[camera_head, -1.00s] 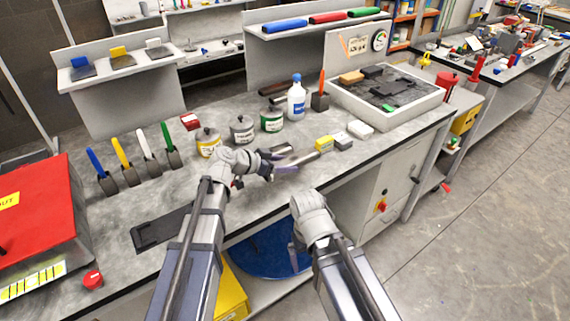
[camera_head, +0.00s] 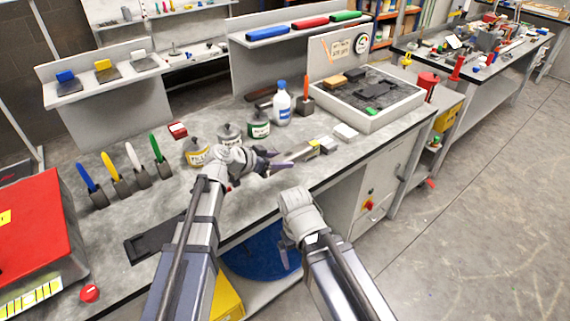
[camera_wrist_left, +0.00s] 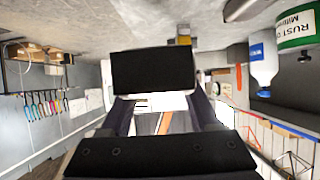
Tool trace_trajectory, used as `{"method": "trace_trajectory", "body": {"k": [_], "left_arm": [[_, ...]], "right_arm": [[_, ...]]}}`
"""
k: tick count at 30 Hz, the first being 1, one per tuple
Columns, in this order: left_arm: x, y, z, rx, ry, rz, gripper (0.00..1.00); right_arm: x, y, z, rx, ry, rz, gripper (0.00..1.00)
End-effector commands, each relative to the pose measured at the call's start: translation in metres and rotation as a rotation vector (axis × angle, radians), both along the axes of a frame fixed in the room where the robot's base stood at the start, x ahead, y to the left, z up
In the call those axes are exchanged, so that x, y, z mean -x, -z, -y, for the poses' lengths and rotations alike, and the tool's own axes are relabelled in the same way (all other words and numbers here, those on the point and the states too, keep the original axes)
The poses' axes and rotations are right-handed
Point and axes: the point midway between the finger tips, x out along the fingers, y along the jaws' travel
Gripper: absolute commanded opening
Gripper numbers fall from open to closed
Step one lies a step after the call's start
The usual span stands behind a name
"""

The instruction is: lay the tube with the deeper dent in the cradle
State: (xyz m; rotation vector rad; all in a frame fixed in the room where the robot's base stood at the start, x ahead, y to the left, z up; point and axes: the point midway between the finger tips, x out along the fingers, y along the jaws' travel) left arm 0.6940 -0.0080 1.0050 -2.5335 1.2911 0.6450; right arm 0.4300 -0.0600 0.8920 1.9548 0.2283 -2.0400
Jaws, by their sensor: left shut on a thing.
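My left gripper (camera_head: 273,162) is at the middle of the bench, its dark fingers pointing right. It is shut on a grey tube (camera_head: 301,154), whose far end sticks out past the fingertips. In the left wrist view a black block-like face (camera_wrist_left: 153,70) sits between the two fingers. No dent can be made out, and I cannot tell a second tube. A long dark flat holder (camera_head: 150,243) lies at the bench's front left; I cannot tell if it is the cradle. My right gripper (camera_head: 287,256) hangs low before the bench, its fingers mostly hidden.
Labelled tins (camera_head: 229,133) and a white bottle (camera_head: 282,103) stand just behind the left gripper. Small blocks (camera_head: 345,131) lie to its right. Upright coloured-handled tools (camera_head: 120,175) and a red-topped box (camera_head: 38,225) are left. Bench between holder and tins is clear.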

Motion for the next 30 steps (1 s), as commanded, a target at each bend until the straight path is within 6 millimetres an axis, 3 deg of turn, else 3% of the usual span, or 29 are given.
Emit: {"method": "trace_trajectory", "body": {"k": [12,20,30], "left_arm": [[0.000,0.059,0.000,0.000,0.000,0.000,0.00],[0.000,0.062,0.000,0.000,0.000,0.000,0.00],[0.000,0.098,0.000,0.000,0.000,0.000,0.00]], "right_arm": [[0.000,0.059,0.000,0.000,0.000,0.000,1.00],[0.000,0.062,0.000,0.000,0.000,0.000,1.00],[0.000,0.098,0.000,0.000,-0.001,0.000,1.00]]}}
